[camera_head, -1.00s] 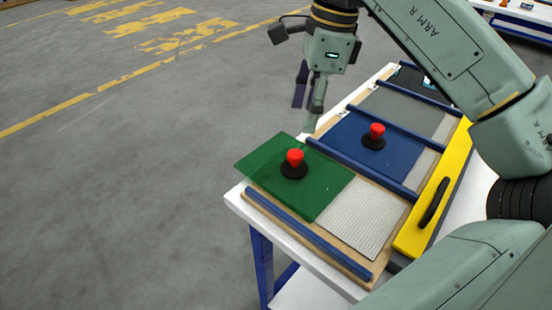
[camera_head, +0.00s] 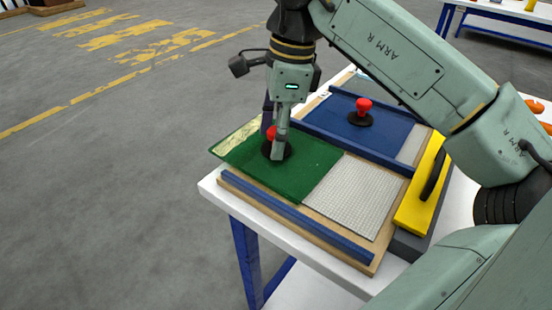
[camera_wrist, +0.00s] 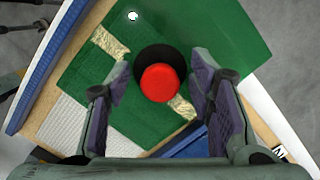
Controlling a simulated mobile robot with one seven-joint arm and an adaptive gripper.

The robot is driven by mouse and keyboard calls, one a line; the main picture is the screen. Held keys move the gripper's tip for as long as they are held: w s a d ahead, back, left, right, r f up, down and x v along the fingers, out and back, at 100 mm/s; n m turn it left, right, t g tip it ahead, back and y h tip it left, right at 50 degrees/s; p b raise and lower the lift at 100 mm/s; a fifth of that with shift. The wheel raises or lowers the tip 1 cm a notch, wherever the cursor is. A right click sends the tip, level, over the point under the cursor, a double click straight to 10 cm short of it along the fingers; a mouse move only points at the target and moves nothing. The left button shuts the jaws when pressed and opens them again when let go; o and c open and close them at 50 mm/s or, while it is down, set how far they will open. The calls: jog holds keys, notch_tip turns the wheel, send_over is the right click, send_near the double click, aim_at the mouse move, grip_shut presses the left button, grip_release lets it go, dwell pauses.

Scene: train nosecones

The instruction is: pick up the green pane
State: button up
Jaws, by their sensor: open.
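The green pane (camera_head: 310,174) lies on the board at the near left end of the table, partly sticking out past the table's left edge. A red knob (camera_head: 271,132) on a round black base stands on it. In the wrist view the green pane (camera_wrist: 224,35) fills the upper part, and the red knob (camera_wrist: 159,83) sits between my fingers. My gripper (camera_wrist: 160,95) is open, with one finger on each side of the knob and gaps between. In the head view my gripper (camera_head: 274,135) is down over the knob and partly hides it.
A blue pane (camera_head: 345,133) with its own red knob (camera_head: 363,105) lies behind, past a blue rail (camera_head: 350,152). A white mesh sheet (camera_head: 355,195) lies right of the green pane. A yellow bar (camera_head: 418,195) with a black handle stands along the right. Open floor lies left.

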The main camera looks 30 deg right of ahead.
jog(key=shift+c, duration=0.6)
grip_shut()
dwell(0.4)
